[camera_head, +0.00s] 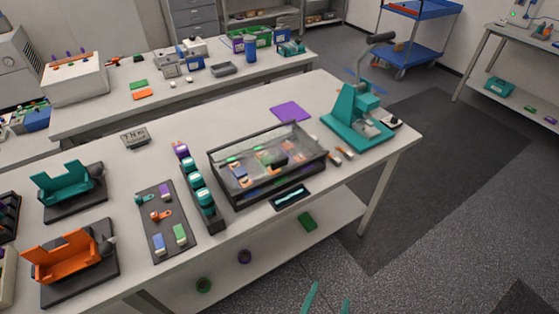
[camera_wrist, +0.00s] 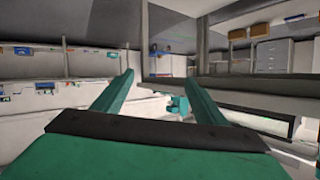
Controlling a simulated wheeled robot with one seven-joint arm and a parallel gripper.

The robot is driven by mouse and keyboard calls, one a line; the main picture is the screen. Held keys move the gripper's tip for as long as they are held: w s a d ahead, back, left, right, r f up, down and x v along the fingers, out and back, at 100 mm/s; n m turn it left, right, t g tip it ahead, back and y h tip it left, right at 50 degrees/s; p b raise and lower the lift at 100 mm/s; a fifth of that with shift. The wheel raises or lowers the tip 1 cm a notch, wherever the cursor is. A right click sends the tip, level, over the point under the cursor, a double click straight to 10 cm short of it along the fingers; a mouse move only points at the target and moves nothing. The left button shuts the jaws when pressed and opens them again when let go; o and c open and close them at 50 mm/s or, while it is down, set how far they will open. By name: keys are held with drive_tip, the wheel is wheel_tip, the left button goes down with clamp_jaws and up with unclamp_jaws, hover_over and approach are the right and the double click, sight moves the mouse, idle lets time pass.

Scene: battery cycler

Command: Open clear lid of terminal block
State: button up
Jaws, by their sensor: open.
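The terminal block looks to be the long dark-framed tray with a clear cover (camera_head: 240,172) on the near table; small coloured parts show through the cover. The cover appears closed over the tray, though its exact seating is hard to tell. My gripper (camera_head: 327,300) shows as two teal fingertips at the bottom edge of the head view, in front of the table and well apart from the tray. In the wrist view my gripper (camera_wrist: 158,90) has its teal fingers spread wide with nothing between them.
A teal press (camera_head: 350,115) stands right of the tray. A row of teal-capped holders (camera_head: 200,192) stands close on its left, and a dark mat (camera_head: 165,225) with small parts lies beyond. An orange fixture (camera_head: 70,252) is at lower left. Floor right of the table is clear.

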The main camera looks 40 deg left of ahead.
drive_tip(key=w+a+r+n+y, duration=0.2)
drive_tip(key=w+a, duration=0.3)
drive_tip(key=w, duration=0.3)
drive_tip(key=n+g+y, duration=0.7)
drive_tip(key=n+g, duration=0.2)
drive_tip(key=n, duration=0.2)
approach(280, 160)
drive_tip(key=x, duration=1)
drive_tip(key=shift+w+a+f, duration=0.1)
drive_tip(key=shift+a, duration=0.1)
